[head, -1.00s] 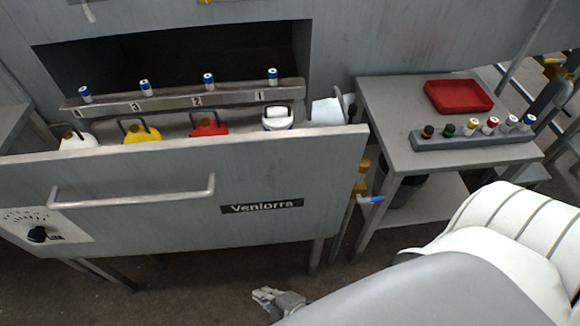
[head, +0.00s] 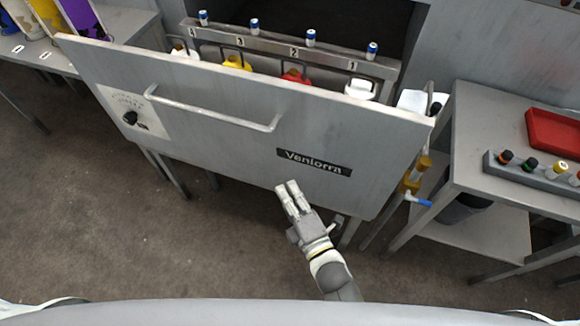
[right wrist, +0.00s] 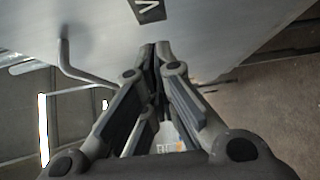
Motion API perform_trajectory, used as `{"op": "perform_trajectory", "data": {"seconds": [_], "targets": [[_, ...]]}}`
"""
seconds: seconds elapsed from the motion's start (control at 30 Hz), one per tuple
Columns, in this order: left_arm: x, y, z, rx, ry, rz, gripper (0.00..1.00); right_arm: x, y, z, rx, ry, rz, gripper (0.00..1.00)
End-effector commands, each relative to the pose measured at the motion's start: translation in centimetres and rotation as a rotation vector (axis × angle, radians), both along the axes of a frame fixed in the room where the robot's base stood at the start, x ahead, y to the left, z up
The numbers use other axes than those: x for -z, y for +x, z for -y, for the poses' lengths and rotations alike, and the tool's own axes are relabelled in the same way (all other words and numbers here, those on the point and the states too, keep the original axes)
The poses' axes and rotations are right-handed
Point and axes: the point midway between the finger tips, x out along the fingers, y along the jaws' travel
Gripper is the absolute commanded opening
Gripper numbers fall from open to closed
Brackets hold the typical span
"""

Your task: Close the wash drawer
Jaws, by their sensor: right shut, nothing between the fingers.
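The wash drawer (head: 225,142) is grey, with a bar handle (head: 210,110), a dial at its left and a "Veniorra" label (head: 314,162). It stands pulled out from the grey machine, and bottles with white, yellow, red and white tops show inside behind its front. My right gripper (head: 287,188) is shut and empty, in front of the drawer front's lower edge, just below and left of the label. In the right wrist view its fingertips (right wrist: 160,48) meet in front of the grey panel (right wrist: 210,35). I cannot tell whether they touch it. My left gripper is not in view.
A numbered rail (head: 290,50) with several blue-capped vials runs behind the drawer. At the right a metal table (head: 480,165) holds a red tray (head: 553,134) and a vial rack (head: 530,173). A tap with a blue handle (head: 418,200) sits beside the drawer. Open floor lies at lower left.

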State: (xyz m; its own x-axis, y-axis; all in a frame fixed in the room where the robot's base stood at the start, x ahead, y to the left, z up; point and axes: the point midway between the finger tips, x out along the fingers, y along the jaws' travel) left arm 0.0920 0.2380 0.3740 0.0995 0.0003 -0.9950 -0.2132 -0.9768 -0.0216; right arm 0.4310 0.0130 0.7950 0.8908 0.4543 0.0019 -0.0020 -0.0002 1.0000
Motion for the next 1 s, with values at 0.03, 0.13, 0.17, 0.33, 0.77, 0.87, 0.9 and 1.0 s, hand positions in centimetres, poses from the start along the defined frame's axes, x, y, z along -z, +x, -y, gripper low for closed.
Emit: {"op": "perform_trajectory", "data": {"seconds": [0.03, 0.13, 0.17, 0.33, 0.77, 0.87, 0.9, 1.0], "targets": [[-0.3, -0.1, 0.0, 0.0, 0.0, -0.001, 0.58, -0.3, 1.0, -0.5, -0.001, 0.001, 0.003, 0.0], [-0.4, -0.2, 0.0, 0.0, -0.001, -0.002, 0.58, -0.2, 2.6, -1.3, 0.0, 0.001, 0.0, 0.0], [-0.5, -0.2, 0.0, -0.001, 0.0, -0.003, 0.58, -0.2, 3.1, -1.6, 0.0, 0.002, 0.001, 0.0], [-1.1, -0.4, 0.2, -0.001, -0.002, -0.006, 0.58, -0.2, 5.3, -0.7, 0.001, -0.002, 0.0, 0.0], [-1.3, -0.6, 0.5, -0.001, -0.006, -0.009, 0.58, 0.1, 6.7, -0.2, 0.0, 0.0, -0.002, 0.0], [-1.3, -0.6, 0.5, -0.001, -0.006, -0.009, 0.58, 0.1, 6.7, -0.2, 0.0, 0.0, -0.002, 0.0], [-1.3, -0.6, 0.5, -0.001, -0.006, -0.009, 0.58, 0.1, 6.7, -0.2, 0.0, 0.0, -0.002, 0.0], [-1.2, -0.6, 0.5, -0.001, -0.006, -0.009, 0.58, 0.1, 6.8, -0.2, 0.0, 0.0, -0.001, 0.0]]}}
